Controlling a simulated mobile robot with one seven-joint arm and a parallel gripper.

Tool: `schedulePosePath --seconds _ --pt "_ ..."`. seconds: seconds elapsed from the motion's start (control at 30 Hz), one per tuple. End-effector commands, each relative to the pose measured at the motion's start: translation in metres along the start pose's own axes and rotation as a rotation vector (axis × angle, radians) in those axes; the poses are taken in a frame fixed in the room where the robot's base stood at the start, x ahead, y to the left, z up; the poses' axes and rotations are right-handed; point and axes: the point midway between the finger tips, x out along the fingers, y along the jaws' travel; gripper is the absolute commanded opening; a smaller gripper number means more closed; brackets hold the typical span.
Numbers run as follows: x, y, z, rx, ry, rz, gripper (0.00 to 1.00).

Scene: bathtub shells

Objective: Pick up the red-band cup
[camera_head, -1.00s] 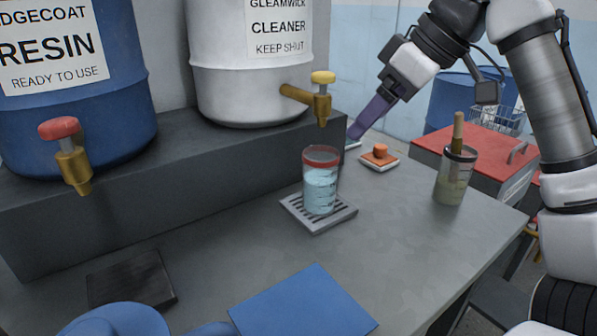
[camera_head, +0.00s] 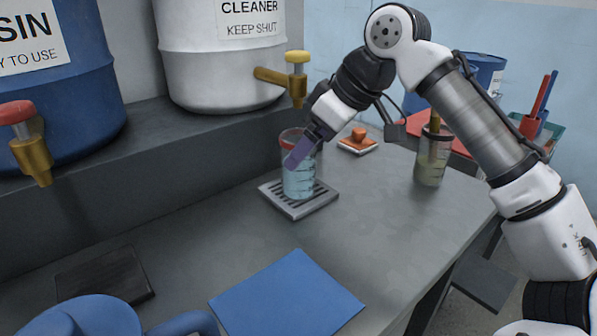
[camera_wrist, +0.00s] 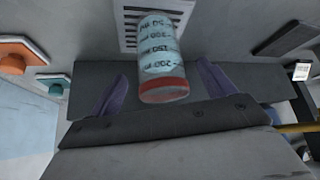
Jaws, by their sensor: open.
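The red-band cup (camera_head: 299,180) is clear, holds pale blue liquid and has a red band at its rim. It stands upright on a slotted drip tray (camera_head: 322,201). My gripper (camera_head: 292,162) is at the cup's upper part in the head view, its purple finger overlapping the cup. In the wrist view, the cup (camera_wrist: 162,62) appears between the two spread purple fingers of my gripper (camera_wrist: 163,90), with a gap on each side. The gripper is open and holds nothing.
A white cleaner drum (camera_head: 215,75) with a yellow-handled tap (camera_head: 296,78) stands on a ledge behind. A cup with a brush (camera_head: 432,160) is at the right. An orange item (camera_head: 358,135) lies on a small tile. A blue sheet (camera_head: 287,297) lies in front.

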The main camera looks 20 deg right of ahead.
Motion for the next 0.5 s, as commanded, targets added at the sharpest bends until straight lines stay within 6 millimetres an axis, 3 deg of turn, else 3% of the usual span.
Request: schedulePosePath --seconds 0.13,0.4,0.5 --pt "0.018 0.0 0.001 -0.001 -0.001 0.001 0.82" --pt "0.022 0.0 0.0 -0.001 0.001 0.001 0.82" --pt "0.022 0.0 0.0 -0.001 0.001 0.001 0.71"
